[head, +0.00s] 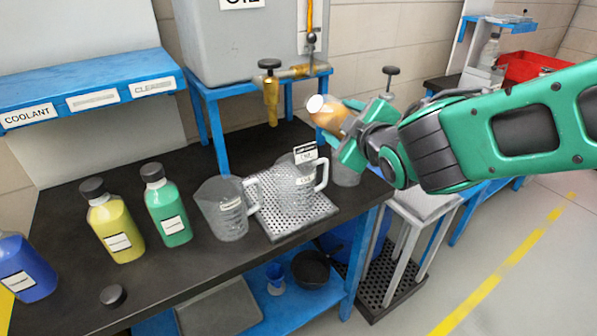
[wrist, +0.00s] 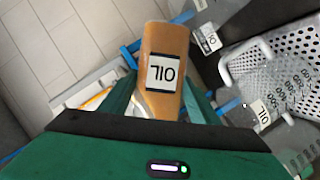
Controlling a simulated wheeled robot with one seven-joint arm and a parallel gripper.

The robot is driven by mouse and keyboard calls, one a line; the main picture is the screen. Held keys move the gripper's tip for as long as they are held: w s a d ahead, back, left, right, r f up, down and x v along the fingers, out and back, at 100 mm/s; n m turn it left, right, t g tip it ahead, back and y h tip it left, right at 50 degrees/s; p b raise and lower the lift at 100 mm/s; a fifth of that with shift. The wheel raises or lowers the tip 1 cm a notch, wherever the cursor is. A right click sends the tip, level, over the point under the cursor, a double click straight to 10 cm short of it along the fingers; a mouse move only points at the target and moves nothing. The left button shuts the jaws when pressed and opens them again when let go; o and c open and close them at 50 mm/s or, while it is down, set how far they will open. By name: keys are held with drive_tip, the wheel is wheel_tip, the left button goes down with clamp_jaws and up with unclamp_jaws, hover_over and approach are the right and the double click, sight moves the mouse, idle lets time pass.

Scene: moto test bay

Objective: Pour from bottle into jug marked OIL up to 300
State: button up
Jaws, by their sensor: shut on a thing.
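My gripper (head: 350,140) is shut on an amber bottle (head: 328,117), held tilted in the air above the bench, up and to the right of the jugs. In the wrist view the bottle (wrist: 163,72) lies between the fingers (wrist: 160,108), its OIL label upside down.
Another clear jug (head: 225,208) stands left of the tray. Green (head: 167,206), yellow (head: 114,228) and blue (head: 24,270) bottles stand further left, near a loose dark cap (head: 113,296). A brass tap (head: 271,98) hangs behind the jugs. A clear vessel (head: 347,172) is partly hidden below my gripper.

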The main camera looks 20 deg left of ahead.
sight(340, 138)
drive_tip(key=shift+w+d+f+n+t+p, duration=0.15)
drive_tip(key=shift+n+t+p, duration=0.15)
drive_tip(key=shift+n, duration=0.2)
drive_tip(key=shift+w+d+f+n+t+p, duration=0.15)
drive_tip(key=shift+n+t+p, duration=0.1)
drive_tip(key=shift+n, duration=0.25)
idle(1.0)
drive_tip(key=shift+w+f+n+t, duration=0.15)
drive_tip(key=shift+f+n+t, duration=0.1)
drive_tip(key=shift+f+n, duration=0.3)
idle(0.5)
drive_tip(key=shift+f+n+p, duration=0.25)
drive_tip(key=shift+f+p, duration=0.05)
idle(0.4)
drive_tip(key=shift+s+a+f+n+t+p, duration=0.2)
drive_tip(key=shift+s+f+n+t, duration=0.05)
drive_tip(key=shift+f+n, duration=0.15)
drive_tip(key=shift+s+a+f+n+t+p, duration=0.2)
drive_tip(key=shift+f+n+t, duration=0.1)
drive_tip(key=shift+n, duration=0.1)
idle(3.5)
